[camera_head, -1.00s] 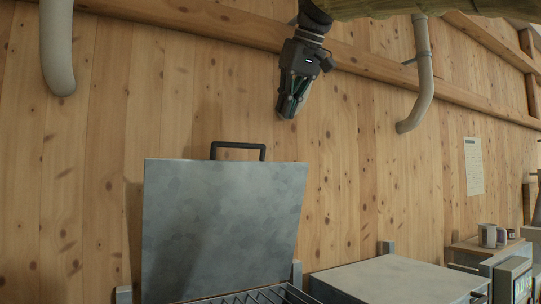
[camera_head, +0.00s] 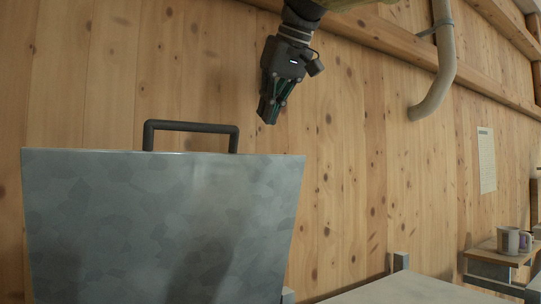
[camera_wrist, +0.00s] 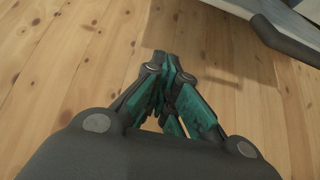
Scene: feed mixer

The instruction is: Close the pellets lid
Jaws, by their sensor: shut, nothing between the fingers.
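A grey metal lid (camera_head: 160,225) stands open and upright in the head view, with a dark bar handle (camera_head: 190,127) on its top edge. I cannot tell from a label whether it is the pellets lid. My gripper (camera_head: 268,118) points down, above and to the right of the handle, apart from the lid. Its fingers are together and empty. In the wrist view the shut fingers (camera_wrist: 165,70) show against the wooden wall, and a grey metal edge with a dark bar (camera_wrist: 290,35) shows at the upper right. The bin below the lid is out of view.
A flat grey top (camera_head: 405,291) lies to the right of the lid. A wooden wall (camera_head: 340,190) stands behind, with a pipe (camera_head: 440,75) at the upper right. Mugs (camera_head: 510,241) stand on a shelf at the far right.

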